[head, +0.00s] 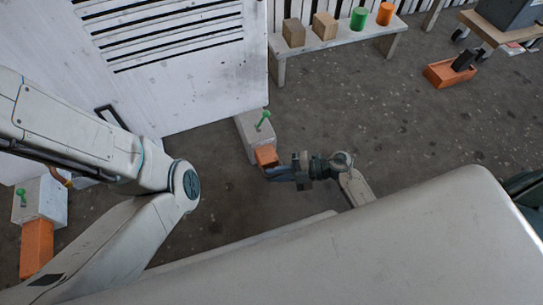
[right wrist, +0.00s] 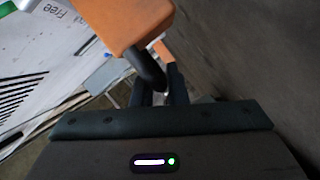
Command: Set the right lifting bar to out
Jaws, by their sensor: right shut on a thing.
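The right lifting bar (head: 265,156) is a short orange bar sticking out of a grey block (head: 252,131) with a green pin (head: 263,120) on top, at the housing's lower right corner. In the right wrist view the orange bar (right wrist: 122,22) has a dark curved handle (right wrist: 148,66) at its end. My right gripper (head: 272,174) is at this end, its fingers (right wrist: 160,95) shut on the handle. The left lifting bar (head: 37,248), also orange, shows a longer length out of its block (head: 42,200). My left arm crosses the left side; its gripper is out of view.
The white louvred blower housing (head: 190,95) stands behind the bars. A bench (head: 335,42) at the back holds two brown blocks, a green cylinder and an orange cylinder. An orange tray (head: 440,74) lies on the floor at upper right. The floor right of the bar is clear.

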